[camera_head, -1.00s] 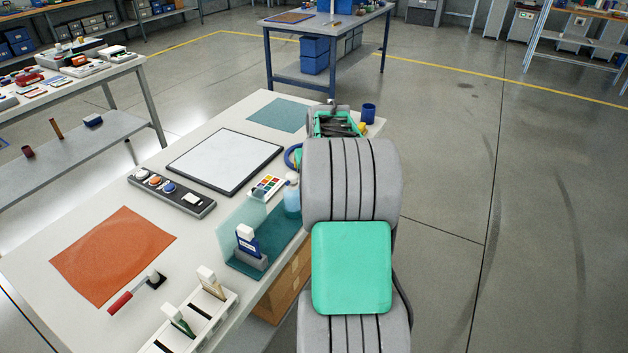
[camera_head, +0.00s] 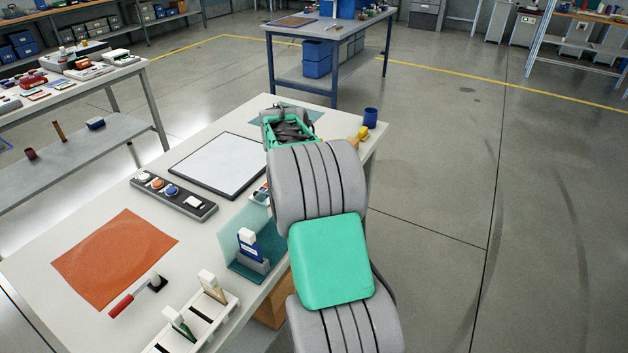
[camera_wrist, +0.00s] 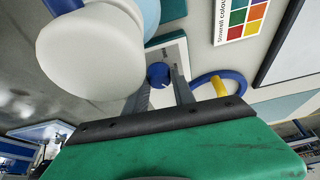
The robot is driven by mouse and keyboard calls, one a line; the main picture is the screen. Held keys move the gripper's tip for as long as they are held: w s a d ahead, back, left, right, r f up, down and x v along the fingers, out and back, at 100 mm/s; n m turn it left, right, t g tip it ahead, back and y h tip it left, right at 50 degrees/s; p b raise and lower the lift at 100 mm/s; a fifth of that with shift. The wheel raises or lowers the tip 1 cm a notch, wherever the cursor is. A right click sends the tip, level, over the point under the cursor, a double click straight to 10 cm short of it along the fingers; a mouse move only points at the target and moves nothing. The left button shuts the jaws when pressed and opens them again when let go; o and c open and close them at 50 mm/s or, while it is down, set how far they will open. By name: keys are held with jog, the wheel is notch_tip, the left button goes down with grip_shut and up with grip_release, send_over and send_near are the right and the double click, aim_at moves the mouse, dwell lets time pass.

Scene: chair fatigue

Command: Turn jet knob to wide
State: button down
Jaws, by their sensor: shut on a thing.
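In the wrist view, a small round blue knob (camera_wrist: 159,73) sits in front of a white plate (camera_wrist: 178,50) with small dark marks. I take it for the jet knob. My gripper's (camera_wrist: 161,84) two grey fingers are on either side of it, shut on it. No wide or narrow marking on it is readable. In the head view my arm hides the knob and my fingertips; only my green-topped wrist shows over the far end of the workbench (camera_head: 215,115).
A large white rounded body (camera_wrist: 90,50) is close left of my fingers, and a blue ring with a yellow part (camera_wrist: 221,87) lies right. The bench holds a white board (camera_head: 217,165), a button panel (camera_head: 172,191), a blue cup (camera_head: 370,117) and an orange mat (camera_head: 114,258). Open floor lies right.

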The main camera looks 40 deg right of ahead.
jog(key=shift+m, duration=0.5)
jog(key=c, duration=1.1)
grip_release()
jog(key=shift+o, duration=0.2)
jog(key=v, duration=0.7)
jog(key=shift+a+r, duration=0.2)
jog(key=shift+r, duration=0.15)
jog(key=shift+w, duration=0.1)
